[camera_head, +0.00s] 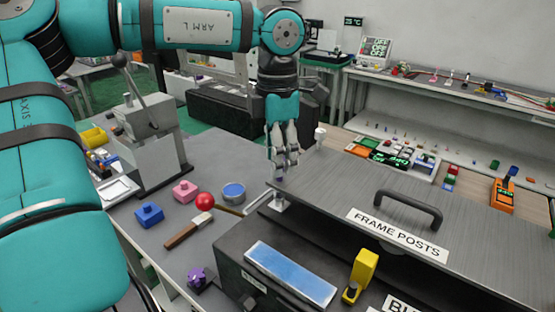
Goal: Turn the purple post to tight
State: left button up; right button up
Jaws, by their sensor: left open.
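My left gripper (284,172) points down over the left edge of the grey cabinet top. It is open, with its fingers close together in the picture. Just below the fingertips is a small post (279,203) with a pale base; a hint of purple shows at its top, mostly hidden by the fingers. I cannot tell whether the fingers touch it. A purple knob-like piece (196,278) lies at the lower left, apart from the gripper. My right gripper is not in view.
The cabinet top carries a "FRAME POSTS" label (397,235) and a dark handle (408,209). A white post (319,134) stands behind the gripper. A yellow lever (361,275) stands in front. A red ball (204,201), blue tin (233,193) and lever press (150,140) are on the left.

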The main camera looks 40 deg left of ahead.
pick_arm(q)
notch_tip(320, 180, up, 11)
jog(key=shift+f, duration=0.15)
dwell(0.7)
